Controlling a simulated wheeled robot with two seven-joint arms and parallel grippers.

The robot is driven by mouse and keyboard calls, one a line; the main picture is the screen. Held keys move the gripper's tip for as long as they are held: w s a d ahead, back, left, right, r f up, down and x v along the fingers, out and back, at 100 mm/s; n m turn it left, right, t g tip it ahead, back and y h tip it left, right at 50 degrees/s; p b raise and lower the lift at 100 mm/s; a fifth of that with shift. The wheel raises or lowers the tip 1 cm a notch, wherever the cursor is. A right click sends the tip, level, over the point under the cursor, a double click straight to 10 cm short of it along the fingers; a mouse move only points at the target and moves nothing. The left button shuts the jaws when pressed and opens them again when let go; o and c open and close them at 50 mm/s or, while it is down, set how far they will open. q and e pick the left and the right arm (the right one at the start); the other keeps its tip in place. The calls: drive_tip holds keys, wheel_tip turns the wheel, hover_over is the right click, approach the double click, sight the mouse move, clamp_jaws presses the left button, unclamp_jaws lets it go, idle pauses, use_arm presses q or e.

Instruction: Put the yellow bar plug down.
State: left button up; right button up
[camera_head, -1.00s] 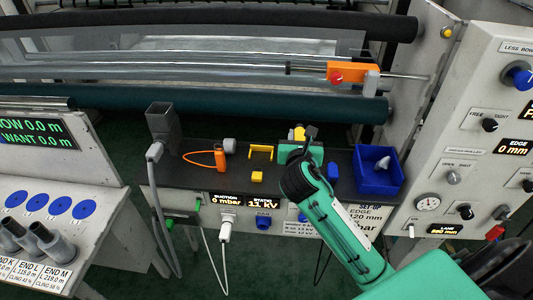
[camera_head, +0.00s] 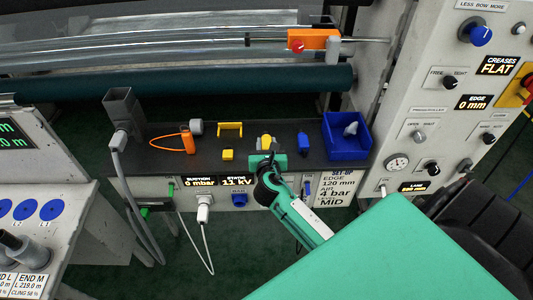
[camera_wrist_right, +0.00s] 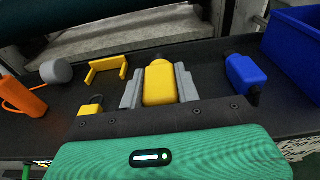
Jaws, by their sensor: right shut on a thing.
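The yellow bar plug (camera_wrist_right: 160,84) is a rounded yellow block with a narrower neck, held between the two grey fingers of my right gripper (camera_wrist_right: 160,88) in the right wrist view. In the head view the yellow plug (camera_head: 266,142) shows just beyond my green right gripper (camera_head: 267,152), over the dark shelf (camera_head: 190,160). I cannot tell whether the plug's underside touches the shelf. A small yellow block (camera_head: 228,155) lies to its left, with a yellow bracket (camera_head: 230,129) behind that. My left gripper is not in view.
A blue plug (camera_head: 304,143) and a blue bin (camera_head: 345,138) stand to the right. An orange looped tool (camera_head: 187,140), a grey round piece (camera_head: 196,127) and a grey funnel (camera_head: 121,108) are to the left. Shelf is bare between the small block and the orange tool.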

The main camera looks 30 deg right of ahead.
drive_tip(key=shift+f, duration=2.1)
drive_tip(key=shift+f+b, duration=0.15)
drive_tip(key=shift+b, duration=0.15)
drive_tip(key=o, duration=1.1)
drive_tip(key=shift+c, duration=0.2)
drive_tip(key=shift+s+r, duration=0.1)
drive_tip(key=shift+r, duration=0.15)
drive_tip(key=b+v, duration=0.1)
drive_tip(key=v, duration=1.1)
